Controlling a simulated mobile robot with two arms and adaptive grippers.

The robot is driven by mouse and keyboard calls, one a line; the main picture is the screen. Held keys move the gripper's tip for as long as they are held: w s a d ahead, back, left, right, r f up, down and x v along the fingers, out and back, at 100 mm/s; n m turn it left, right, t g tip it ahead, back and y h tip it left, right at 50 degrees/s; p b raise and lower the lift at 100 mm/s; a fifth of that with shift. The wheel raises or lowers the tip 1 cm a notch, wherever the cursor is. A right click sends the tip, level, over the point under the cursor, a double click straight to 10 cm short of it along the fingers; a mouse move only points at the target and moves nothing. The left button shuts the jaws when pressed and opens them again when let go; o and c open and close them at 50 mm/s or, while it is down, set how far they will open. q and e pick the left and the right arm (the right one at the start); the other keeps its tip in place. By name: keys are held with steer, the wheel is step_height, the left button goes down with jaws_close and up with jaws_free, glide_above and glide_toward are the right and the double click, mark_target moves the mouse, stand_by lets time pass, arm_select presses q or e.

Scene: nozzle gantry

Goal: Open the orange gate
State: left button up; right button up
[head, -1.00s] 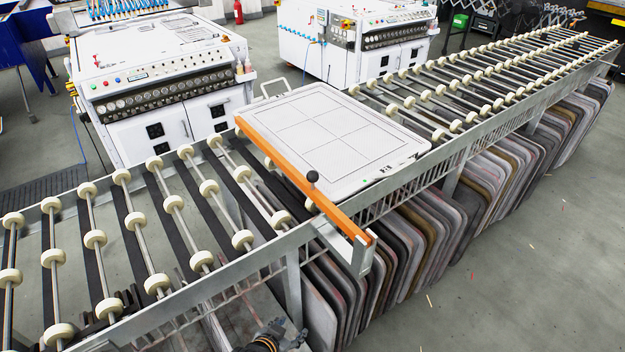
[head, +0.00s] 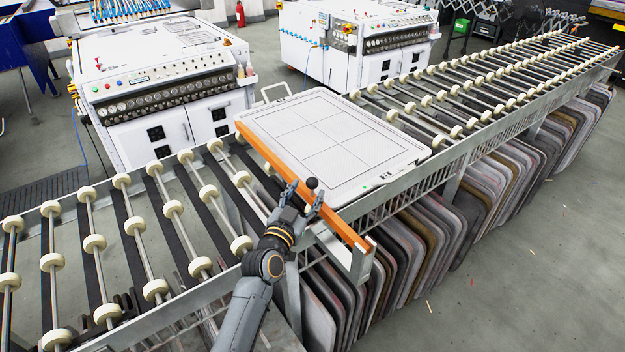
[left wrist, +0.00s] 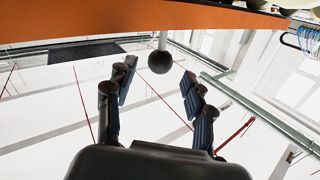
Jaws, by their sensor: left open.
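The orange gate (head: 270,168) is a long bar lying across the roller conveyor, along the near-left edge of a white tray. A black ball knob (head: 312,183) on a short stem stands on the bar toward its near end. My left gripper (head: 304,191) is at the knob, its fingers open on either side. In the left wrist view the knob (left wrist: 160,62) hangs between the spread fingertips (left wrist: 157,80), apart from both. The orange gate (left wrist: 140,18) fills the top of that view. My right gripper is not in view.
The white tray (head: 335,140) with a grid of lines rests on the conveyor just beyond the gate. The conveyor's metal side rail (head: 190,296) runs beneath my left arm. Several grey and brown panels (head: 440,225) stand under the conveyor. White machines (head: 160,80) stand behind.

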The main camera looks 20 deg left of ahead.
mark_target(310, 187)
arm_select(q)
steer(key=w, duration=0.5)
steer(key=shift+d, duration=0.2)
steer(key=shift+s, duration=0.1)
steer(key=shift+f, duration=0.1)
jaws_close()
